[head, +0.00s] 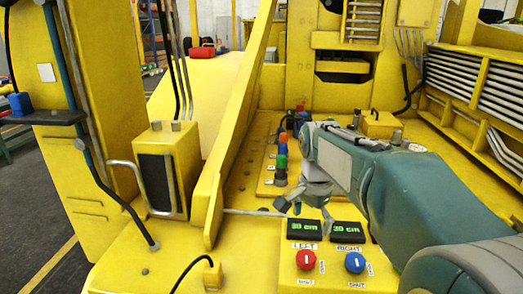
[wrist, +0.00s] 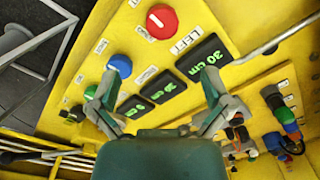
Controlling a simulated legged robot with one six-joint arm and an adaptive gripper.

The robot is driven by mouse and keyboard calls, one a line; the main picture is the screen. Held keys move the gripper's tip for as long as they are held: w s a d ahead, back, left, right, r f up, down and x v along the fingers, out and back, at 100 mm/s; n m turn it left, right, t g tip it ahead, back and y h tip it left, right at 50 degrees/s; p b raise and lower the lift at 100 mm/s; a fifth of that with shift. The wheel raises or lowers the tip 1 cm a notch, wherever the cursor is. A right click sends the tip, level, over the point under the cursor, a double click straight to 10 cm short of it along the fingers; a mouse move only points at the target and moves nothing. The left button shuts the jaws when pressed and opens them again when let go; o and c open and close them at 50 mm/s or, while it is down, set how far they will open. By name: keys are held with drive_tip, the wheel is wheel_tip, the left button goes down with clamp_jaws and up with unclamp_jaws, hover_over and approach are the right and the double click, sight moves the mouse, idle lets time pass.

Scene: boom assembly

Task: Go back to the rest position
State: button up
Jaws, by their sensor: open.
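My gripper (head: 304,212) is open and empty, above the yellow panel just behind the digital displays in the head view. In the wrist view its two fingers are spread apart (wrist: 158,78), with the panel between and beyond them. The red knob (head: 305,260), under the LEFT label, and the blue knob (head: 355,263), under the RIGHT label, stand at the front of the panel. The red knob (wrist: 162,22) and the blue knob (wrist: 121,66) also show in the wrist view; the left finger appears close to the blue one. I cannot tell whether they touch.
Black displays with green digits (head: 304,231) sit behind the knobs. A row of coloured connectors (head: 281,163) lies behind my gripper. A sloping yellow beam (head: 240,125) rises to the left, with a yellow box and metal handle (head: 168,170) beyond it. Grey floor is at far left.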

drive_tip(key=s+f+n+t, duration=0.1)
drive_tip(key=s+n, duration=0.4)
drive_tip(key=s, duration=0.5)
drive_tip(key=s+f+n+t, duration=0.1)
drive_tip(key=s+n+t, duration=0.3)
drive_tip(key=s, duration=0.6)
drive_tip(key=shift+s+f+n, duration=0.15)
drive_tip(key=shift+f+n, duration=0.25)
drive_tip(key=shift+n, duration=0.5)
